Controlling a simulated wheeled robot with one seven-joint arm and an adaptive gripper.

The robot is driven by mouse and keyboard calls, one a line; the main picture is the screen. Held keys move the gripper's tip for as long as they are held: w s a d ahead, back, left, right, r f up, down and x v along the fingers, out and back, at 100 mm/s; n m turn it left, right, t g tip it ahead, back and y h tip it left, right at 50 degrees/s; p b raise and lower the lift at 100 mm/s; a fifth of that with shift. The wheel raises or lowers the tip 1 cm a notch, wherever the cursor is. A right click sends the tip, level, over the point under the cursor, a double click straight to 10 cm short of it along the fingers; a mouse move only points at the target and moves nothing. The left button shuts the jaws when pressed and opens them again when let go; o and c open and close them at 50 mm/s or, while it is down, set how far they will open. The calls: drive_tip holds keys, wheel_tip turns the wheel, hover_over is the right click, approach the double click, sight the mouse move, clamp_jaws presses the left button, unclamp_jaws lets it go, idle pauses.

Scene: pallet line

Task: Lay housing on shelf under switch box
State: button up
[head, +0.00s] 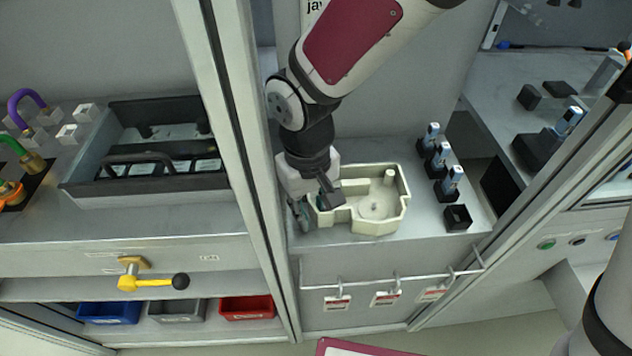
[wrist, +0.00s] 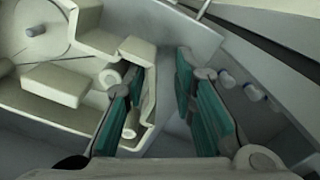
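The housing, a cream open casting with a post and inner walls (head: 385,222), lies on a grey worktop in the head view. It fills the left of the wrist view (wrist: 60,85). My gripper (head: 310,208) is down at the housing's left end. In the wrist view my gripper (wrist: 158,72) has its teal-padded fingers apart. The left finger is at the inner side of a housing wall and the right finger is outside it, with a visible gap. I cannot clearly identify the switch box or the shelf under it.
Several black holders with blue-white parts (head: 441,160) stand right of the housing. A rail with tags (head: 385,283) runs along the front. A frame post (head: 240,150) stands left. A black tray (head: 150,185), yellow-handled lever (head: 150,282) and bins (head: 246,307) are further left. Buttons (head: 546,244) are right.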

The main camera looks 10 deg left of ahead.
wheel_tip(320, 180, up, 7)
drive_tip(key=p, duration=0.1)
drive_tip(key=shift+r, duration=0.1)
drive_tip(key=shift+d+r, duration=0.2)
drive_tip(key=s+d+r+m, duration=0.2)
drive_tip(key=d+r, duration=0.2)
drive_tip(key=d, duration=0.3)
drive_tip(key=s+d+r+m+t, duration=0.1)
drive_tip(key=s+d+r+m, duration=0.15)
drive_tip(key=d, duration=0.45)
drive_tip(key=s+d+r+m, duration=0.1)
drive_tip(key=s+d+r, duration=0.1)
drive_tip(key=d+r, duration=0.4)
drive_tip(key=s+d+m, duration=0.2)
drive_tip(key=s+d, duration=0.4)
drive_tip(key=s, duration=0.2)
drive_tip(key=shift+s+d+f+m+t, duration=0.3)
drive_tip(key=shift+d+f+m+t, duration=0.05)
drive_tip(key=shift+d+f+t, duration=0.1)
